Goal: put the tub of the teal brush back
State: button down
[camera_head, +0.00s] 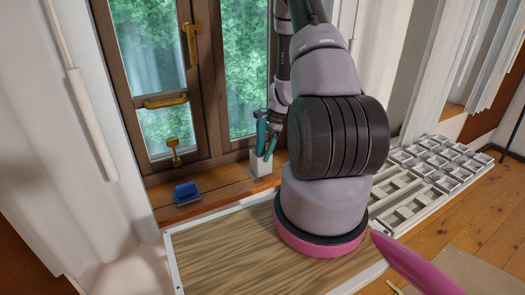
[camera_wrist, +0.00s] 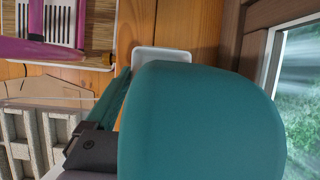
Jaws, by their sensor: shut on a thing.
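A small white tub (camera_head: 261,164) is at the window sill, below the right-hand pane. My gripper (camera_head: 266,153) has teal fingers that reach down to the tub's top, and it is shut on the tub. The tub looks upright and at sill level; I cannot tell whether its base touches the wood. In the wrist view the tub's white rim (camera_wrist: 160,54) shows beyond the fingers. A large teal form fills the middle of that view and hides most of the tub. I cannot make out a separate teal brush.
A small blue object (camera_head: 186,192) lies on the wooden sill (camera_head: 222,181) left of the tub. The brown window frame with brass handles (camera_head: 190,43) stands close behind. A wood-grained board (camera_head: 220,248) lies in front. Grey compartment trays (camera_head: 435,165) are at the right.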

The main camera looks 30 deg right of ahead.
jog(key=shift+f, duration=0.15)
grip_release()
